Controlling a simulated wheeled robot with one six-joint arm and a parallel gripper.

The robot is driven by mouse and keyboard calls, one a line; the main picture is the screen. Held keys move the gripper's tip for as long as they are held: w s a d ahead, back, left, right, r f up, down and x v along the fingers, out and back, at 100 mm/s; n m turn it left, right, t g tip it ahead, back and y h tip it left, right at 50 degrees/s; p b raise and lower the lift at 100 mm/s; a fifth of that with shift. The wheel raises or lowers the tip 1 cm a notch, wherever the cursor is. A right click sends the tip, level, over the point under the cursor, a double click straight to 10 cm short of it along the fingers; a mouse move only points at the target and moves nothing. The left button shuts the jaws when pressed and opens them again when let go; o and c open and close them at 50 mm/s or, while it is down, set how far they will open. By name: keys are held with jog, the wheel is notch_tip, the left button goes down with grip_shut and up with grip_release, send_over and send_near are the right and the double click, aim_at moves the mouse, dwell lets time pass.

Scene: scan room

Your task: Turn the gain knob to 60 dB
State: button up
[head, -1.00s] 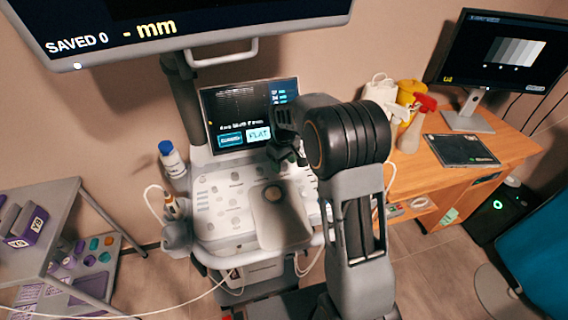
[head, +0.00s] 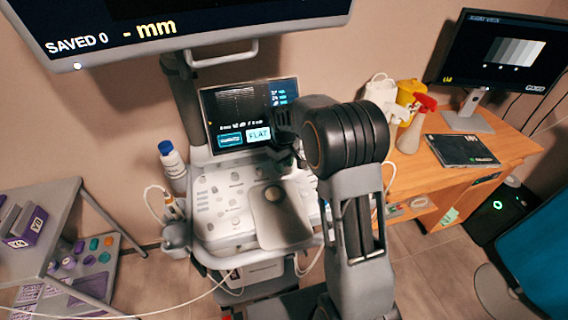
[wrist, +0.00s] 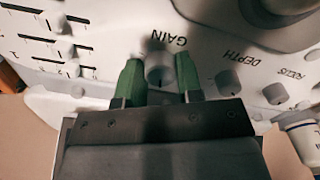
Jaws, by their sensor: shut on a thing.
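The knob's pointer mark is too blurred to read. In the head view my gripper (head: 291,150) is over the upper right of the white ultrasound console (head: 215,215), and my arm hides the knob. The console's small screen (head: 240,112) shows a scan picture and a FLAT button; its gain value is too small to read.
A depth knob (wrist: 229,82) and another knob (wrist: 275,93) sit to the right of the gain knob. Slider slots (wrist: 40,45) lie to the left. A large monitor (head: 180,25) hangs above.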

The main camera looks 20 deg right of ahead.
jog(key=shift+a+m, duration=0.1)
jog(key=shift+m, duration=2.7)
jog(key=o, duration=0.9)
notch_tip(320, 180, up, 14)
jog(key=shift+f+p, duration=0.1)
jog(key=shift+p, duration=0.3)
